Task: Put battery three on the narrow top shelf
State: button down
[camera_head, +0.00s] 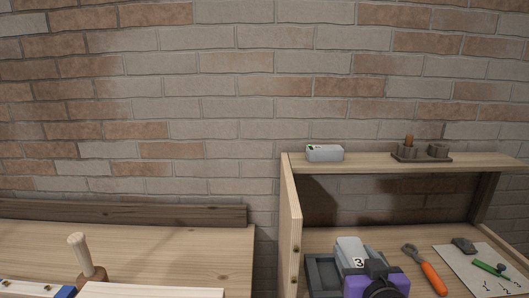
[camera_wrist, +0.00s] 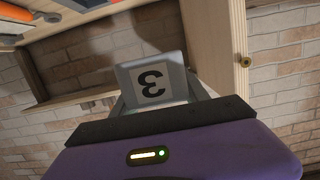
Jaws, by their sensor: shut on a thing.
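Battery three (camera_head: 350,250), a grey block with a black 3 on a white label, is between the fingers of my gripper (camera_wrist: 160,97). My purple gripper body (camera_head: 390,282) shows in the head view below and right of the battery. The battery also shows in the wrist view (camera_wrist: 152,84), with its 3 upside down. My gripper is shut on it, in front of the open shelf unit and below the narrow top shelf (camera_head: 370,168). Whether the battery touches anything beneath is hidden.
A small grey box (camera_head: 324,153) stands at the top shelf's left end, and a dark holder (camera_head: 421,154) further right; bare shelf lies between. The side panel (camera_head: 290,225) rises at left. A dark tray (camera_head: 322,274), orange-handled tool (camera_head: 433,278) and tool sheet (camera_head: 483,272) lie below.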

jog(key=s+f, duration=0.6)
jog(key=f, duration=0.3)
jog(key=s+f, duration=0.6)
jog(key=f, duration=0.4)
jog(key=s+f, duration=0.6)
jog(key=f, duration=0.4)
jog(key=shift+s+f, duration=0.25)
